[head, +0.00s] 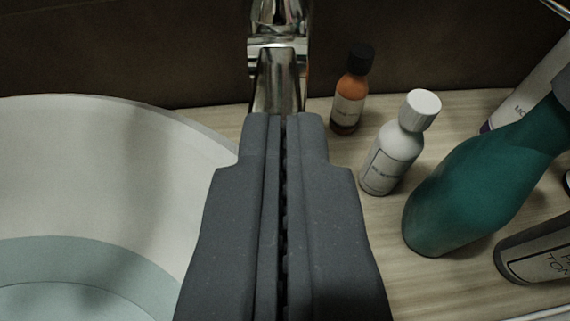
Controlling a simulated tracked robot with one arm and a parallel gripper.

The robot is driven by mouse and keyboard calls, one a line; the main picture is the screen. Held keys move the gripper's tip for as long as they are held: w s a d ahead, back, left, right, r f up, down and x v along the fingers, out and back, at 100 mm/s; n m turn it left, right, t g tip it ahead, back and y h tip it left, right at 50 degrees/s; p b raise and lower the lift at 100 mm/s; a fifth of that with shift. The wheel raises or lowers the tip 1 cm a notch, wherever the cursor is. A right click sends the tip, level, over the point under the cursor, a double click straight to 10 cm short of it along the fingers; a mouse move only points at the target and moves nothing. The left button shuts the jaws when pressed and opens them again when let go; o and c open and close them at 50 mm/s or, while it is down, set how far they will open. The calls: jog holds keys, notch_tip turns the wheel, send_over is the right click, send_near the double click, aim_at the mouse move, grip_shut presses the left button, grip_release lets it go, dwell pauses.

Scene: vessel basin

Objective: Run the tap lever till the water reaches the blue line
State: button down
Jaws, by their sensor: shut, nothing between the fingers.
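A chrome tap (277,75) stands at the top centre, behind the tips of my gripper. Its top is cut off by the frame edge and its lower part is hidden by my gripper, so I cannot tell the lever from the body. My gripper (282,118) is shut and empty, pointing at the tap; I cannot tell whether it touches. A white vessel basin (150,130) fills the left side. Pale blue-green water (70,262) shows low in it. No blue line is clearly visible.
On the wooden counter (385,245) to the right stand a brown bottle (350,95), a white bottle (395,150), a teal bottle (475,190) and a grey labelled container (540,250). A pale bottle (530,85) stands behind. A dark wall (150,50) closes the back.

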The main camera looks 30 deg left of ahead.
jog(key=r, duration=0.1)
jog(key=r+p, duration=0.1)
jog(key=r, duration=0.2)
jog(key=shift+w+a+r, duration=0.1)
jog(key=shift+w, duration=0.2)
jog(key=shift+p+v, duration=0.7)
jog(key=shift+v, duration=4.25)
jog(key=s+a+r+m+h+p, duration=0.1)
jog(key=s+a+r, duration=0.2)
jog(key=s+r, duration=0.4)
jog(key=s+a+r+p, duration=0.1)
jog(key=s+a+r, duration=0.3)
jog(key=r, duration=0.6)
jog(key=s+r+m+t+h, duration=0.1)
jog(key=s+r+m+h, duration=0.1)
jog(key=s+r, duration=0.3)
jog(key=s+d+r+m+t+h+p, duration=0.1)
jog(key=s+r, duration=0.5)
jog(key=s, duration=0.6)
jog(key=m+t+h, duration=0.1)
jog(key=h, duration=0.1)
jog(key=shift+s+d+m+h, duration=0.15)
jog(key=shift+s+m+h, duration=0.1)
jog(key=shift+m+h, duration=0.05)
